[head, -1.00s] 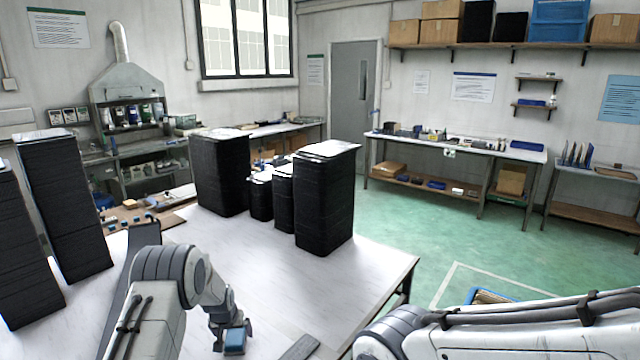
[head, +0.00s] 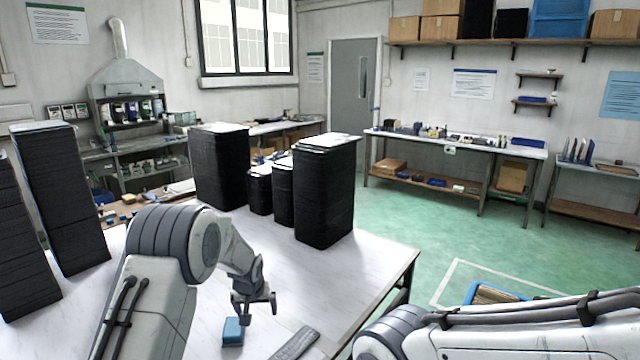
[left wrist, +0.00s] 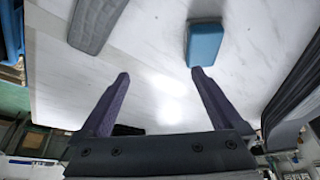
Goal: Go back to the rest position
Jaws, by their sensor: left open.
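My left gripper (head: 254,306) is open and empty, above the white table (head: 330,270). A small blue block (head: 233,331) rests on the table, below and left of the gripper in the head view, apart from it. In the left wrist view the block (left wrist: 205,43) lies beyond the tip of the right-hand finger, and the space between the two open fingers (left wrist: 158,78) shows only bare table. My right arm crosses the lower right of the head view; its gripper is out of the picture.
Tall black stacks stand at the table's left (head: 62,200) and back (head: 325,195). A dark grey flat bar (head: 295,345) lies near the front edge, right of the block. A blue-rimmed crate (head: 490,293) is beyond the table's right side. The table's middle right is clear.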

